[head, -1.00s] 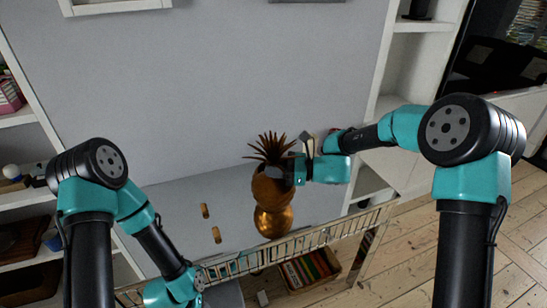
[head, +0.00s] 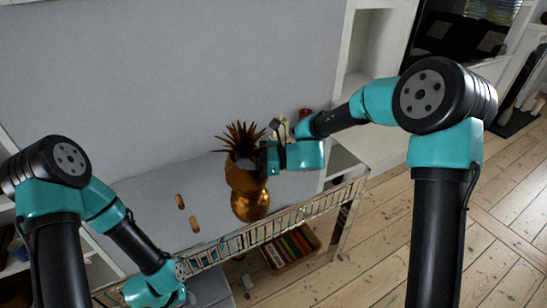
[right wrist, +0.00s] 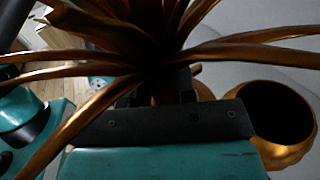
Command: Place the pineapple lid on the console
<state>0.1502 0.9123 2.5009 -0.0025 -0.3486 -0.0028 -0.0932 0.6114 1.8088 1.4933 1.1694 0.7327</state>
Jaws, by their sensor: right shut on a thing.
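The pineapple lid (head: 241,139), with long bronze leaves, is in my right gripper (head: 265,158). In the right wrist view its leaves (right wrist: 150,62) spread over the jaws (right wrist: 165,95), which are shut around its stem. The gold pineapple jar (head: 246,180) is just below the lid in the head view. The right wrist view shows the jar (right wrist: 280,145) open, its dark mouth beside the gripper, with the lid off it. A second round gold shape (head: 250,206) shows under the jar, perhaps its reflection. My left gripper (head: 175,280) is low at the left, its fingers unclear.
The console (head: 205,200) has a grey top and a lattice front edge (head: 270,228). Two small gold pieces (head: 180,201) show left of the jar. A red object (head: 305,113) stands behind my right gripper. A crate of books (head: 290,250) is below on the floor.

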